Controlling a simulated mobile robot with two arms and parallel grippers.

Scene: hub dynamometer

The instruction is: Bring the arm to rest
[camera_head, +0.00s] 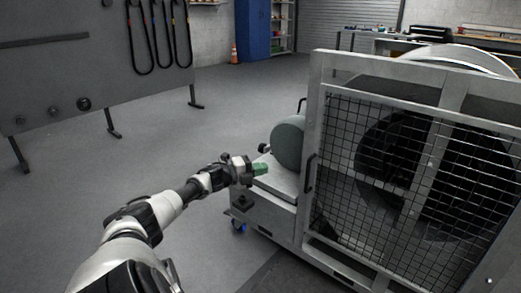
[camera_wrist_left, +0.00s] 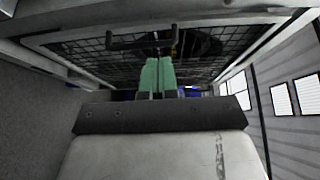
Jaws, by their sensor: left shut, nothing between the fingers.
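My left arm reaches in from the lower left in the head view, and its left gripper (camera_head: 260,169) has green fingers. The gripper is at the left end of the dynamometer cart, in front of the grey rounded housing (camera_head: 289,142) in the picture. In the left wrist view the two green fingers (camera_wrist_left: 157,77) lie side by side, shut with nothing between them. Beyond them are a dark handle (camera_wrist_left: 142,40) and the mesh guard (camera_wrist_left: 90,48). I cannot tell whether the fingertips touch anything. My right gripper is not in view.
The caged dynamometer (camera_head: 400,180) fills the right side. A grey panel (camera_head: 80,60) with hanging cables stands at the left on feet. An orange cone (camera_head: 234,54) and blue cabinet (camera_head: 253,30) are at the back. The floor (camera_head: 150,130) between panel and cart is clear.

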